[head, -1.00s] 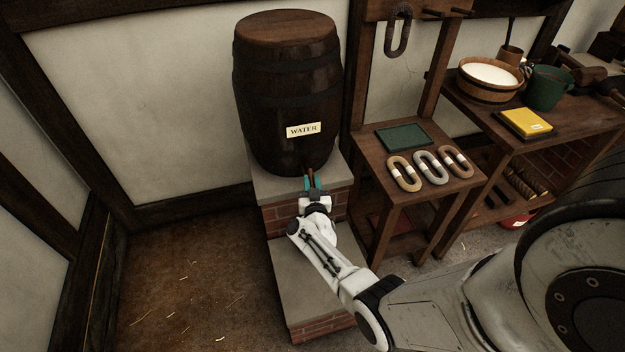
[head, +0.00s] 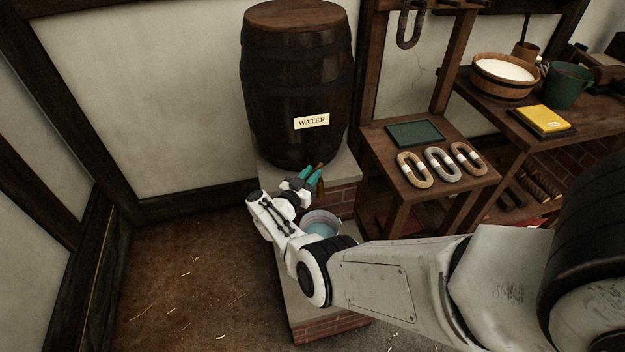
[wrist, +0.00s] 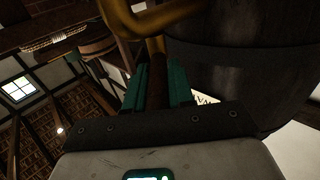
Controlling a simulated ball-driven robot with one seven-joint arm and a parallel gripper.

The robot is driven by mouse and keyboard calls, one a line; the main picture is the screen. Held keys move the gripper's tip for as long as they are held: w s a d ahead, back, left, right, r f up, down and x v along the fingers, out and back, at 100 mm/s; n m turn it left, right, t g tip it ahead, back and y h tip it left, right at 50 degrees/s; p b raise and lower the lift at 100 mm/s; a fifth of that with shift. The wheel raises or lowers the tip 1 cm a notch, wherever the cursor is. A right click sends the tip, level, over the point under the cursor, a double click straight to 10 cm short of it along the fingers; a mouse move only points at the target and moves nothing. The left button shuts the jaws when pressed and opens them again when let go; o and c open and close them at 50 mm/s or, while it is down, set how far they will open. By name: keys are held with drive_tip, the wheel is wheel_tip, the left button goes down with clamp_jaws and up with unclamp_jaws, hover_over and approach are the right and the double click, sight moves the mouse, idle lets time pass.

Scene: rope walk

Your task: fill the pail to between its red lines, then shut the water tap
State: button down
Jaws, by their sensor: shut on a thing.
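The dark water barrel (head: 298,90) with a WATER label stands on a brick-and-stone plinth. My gripper (head: 312,176) is low at its front, coming in from the left, its teal fingers shut on the tap's brown handle (wrist: 157,85). The brass tap (wrist: 150,18) shows above the fingers in the wrist view. The pail (head: 320,219) stands on the lower stone step below the tap, upright, with pale blue water (head: 321,230) inside. My arm hides much of the pail. I cannot make out its red lines or whether water is running.
A wooden stand (head: 424,170) to the right holds a green tray (head: 414,133) and three rope loops. The floor at left is clear.

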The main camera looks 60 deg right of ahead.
drive_tip(key=shift+a+f, duration=0.3)
drive_tip(key=shift+f, duration=0.05)
drive_tip(key=c, duration=1.1)
unclamp_jaws()
drive_tip(key=shift+w+a, duration=0.15)
drive_tip(key=shift+w, duration=0.05)
drive_tip(key=shift+c, duration=0.2)
drive_tip(key=shift+o, duration=0.4)
drive_tip(key=shift+s+d+r, duration=0.1)
drive_tip(key=shift+d+r, duration=0.1)
drive_tip(key=shift+a, duration=0.1)
drive_tip(key=w+a+p, duration=0.1)
drive_tip(key=a+p, duration=0.1)
drive_tip(key=a, duration=0.8)
drive_tip(key=shift+a, duration=0.35)
